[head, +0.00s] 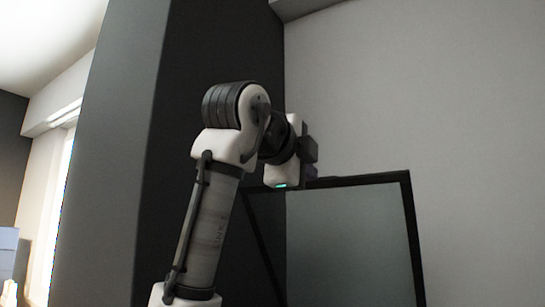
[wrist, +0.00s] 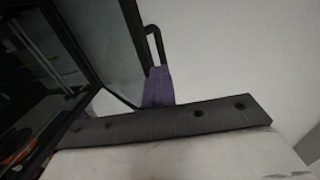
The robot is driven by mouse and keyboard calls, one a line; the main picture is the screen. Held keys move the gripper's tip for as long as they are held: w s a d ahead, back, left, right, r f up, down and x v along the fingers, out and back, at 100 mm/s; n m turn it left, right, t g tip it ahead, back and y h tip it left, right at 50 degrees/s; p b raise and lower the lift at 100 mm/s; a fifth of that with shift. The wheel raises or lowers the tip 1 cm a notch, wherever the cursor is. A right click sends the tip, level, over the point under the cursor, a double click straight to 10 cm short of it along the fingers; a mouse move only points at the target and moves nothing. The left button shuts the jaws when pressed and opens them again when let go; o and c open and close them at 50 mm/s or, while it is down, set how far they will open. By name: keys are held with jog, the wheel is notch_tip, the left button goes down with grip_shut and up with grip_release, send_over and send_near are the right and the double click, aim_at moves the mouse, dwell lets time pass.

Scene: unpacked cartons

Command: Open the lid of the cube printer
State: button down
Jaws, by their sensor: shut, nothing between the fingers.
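The lid of the cube printer (head: 350,245) shows at the lower right in the head view as a greyish clear panel in a black frame. It stands raised at a steep angle. In the wrist view the lid (wrist: 103,40) slants across the upper left, with a black loop handle (wrist: 155,42) at its edge. In the head view my gripper (head: 309,150) is at the lid's top edge, partly hidden.
A tall dark panel (head: 110,150) stands to the left, behind my arm. A plain grey wall (head: 470,120) is behind the lid, with free room above and to the right. An orange item (wrist: 18,152) shows inside the printer. A bright window (head: 55,210) is at far left.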

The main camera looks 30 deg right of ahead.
jog(key=f+b+v, duration=0.2)
jog(key=b+v, duration=0.1)
jog(key=v, duration=0.8)
jog(key=shift+a+f, duration=0.25)
jog(key=shift+f, duration=0.1)
jog(key=shift+s+f, duration=0.1)
jog(key=shift+s, duration=0.05)
